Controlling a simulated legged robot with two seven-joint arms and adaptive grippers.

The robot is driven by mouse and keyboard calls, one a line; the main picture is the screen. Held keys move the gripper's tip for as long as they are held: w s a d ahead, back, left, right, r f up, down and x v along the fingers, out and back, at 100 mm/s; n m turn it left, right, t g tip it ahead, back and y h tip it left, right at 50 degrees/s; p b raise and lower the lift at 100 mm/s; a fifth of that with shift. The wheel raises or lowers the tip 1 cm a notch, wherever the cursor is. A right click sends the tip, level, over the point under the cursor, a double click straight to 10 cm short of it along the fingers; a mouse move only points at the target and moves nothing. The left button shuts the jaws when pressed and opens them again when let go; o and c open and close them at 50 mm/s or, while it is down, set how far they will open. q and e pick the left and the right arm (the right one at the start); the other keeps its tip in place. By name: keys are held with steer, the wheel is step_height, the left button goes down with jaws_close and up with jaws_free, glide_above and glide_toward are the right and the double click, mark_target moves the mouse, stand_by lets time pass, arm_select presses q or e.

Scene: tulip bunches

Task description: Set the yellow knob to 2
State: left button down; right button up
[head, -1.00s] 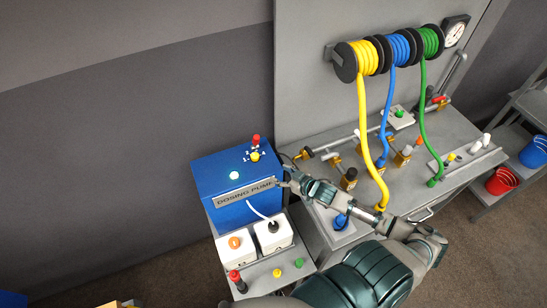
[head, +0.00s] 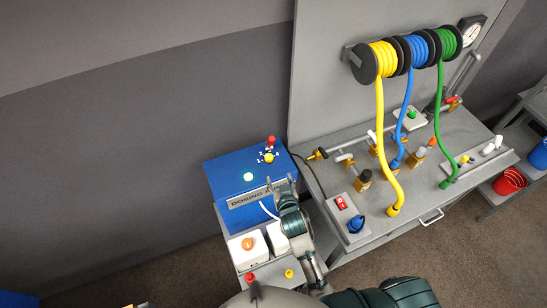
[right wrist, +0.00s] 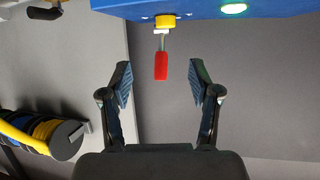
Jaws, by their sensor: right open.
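The yellow knob (head: 269,157) is on top of the blue dosing pump (head: 224,174), with small dark marks around it too small to read. A red-tipped lever (head: 271,141) stands just behind it. In the right wrist view the yellow knob (right wrist: 165,21) is at the top centre, and the red grip (right wrist: 161,66) shows below it. My right gripper (right wrist: 160,85) is open and empty, its fingers on either side of the red grip in that view, not touching it. In the head view my right gripper (head: 284,186) is by the pump's front right edge, covering part of its label.
A green-lit button (head: 248,177) is on the pump's top. White boxes (head: 245,247) stand in front of the pump. To the right, a grey bench (head: 330,170) carries valves, a red switch and hanging yellow, blue and green hoses.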

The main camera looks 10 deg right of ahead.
glide_toward(269, 157)
steer(key=shift+w+d+p, duration=0.3)
steer(key=shift+d, duration=0.05)
steer(key=x, duration=0.2)
steer(key=a+x, duration=0.1)
steer(key=x, duration=0.4)
steer(key=shift+w+a+f, duration=0.15)
steer(key=shift+w+a, duration=0.15)
steer(key=shift+w, duration=0.05)
steer(key=shift+w+d+f+p, duration=0.2)
steer(key=shift+w+p, duration=0.1)
steer(key=shift+w+d+f, duration=0.1)
steer(key=shift+w+d, duration=0.1)
steer(key=shift+d, duration=0.45)
steer(key=shift+c, duration=1)
steer(key=shift+a, duration=0.4)
steer(key=c, duration=0.8)
steer(key=shift+a, duration=0.15)
steer(key=shift+c, duration=0.8)
steer(key=shift+d+n+y, duration=0.25)
steer(key=shift+n+y, duration=0.35)
steer(key=shift+y, duration=0.1)
arm_select(q)
steer(key=shift+w+d+r, duration=0.2)
steer(key=shift+w+r, duration=0.1)
steer(key=shift+r, duration=0.3)
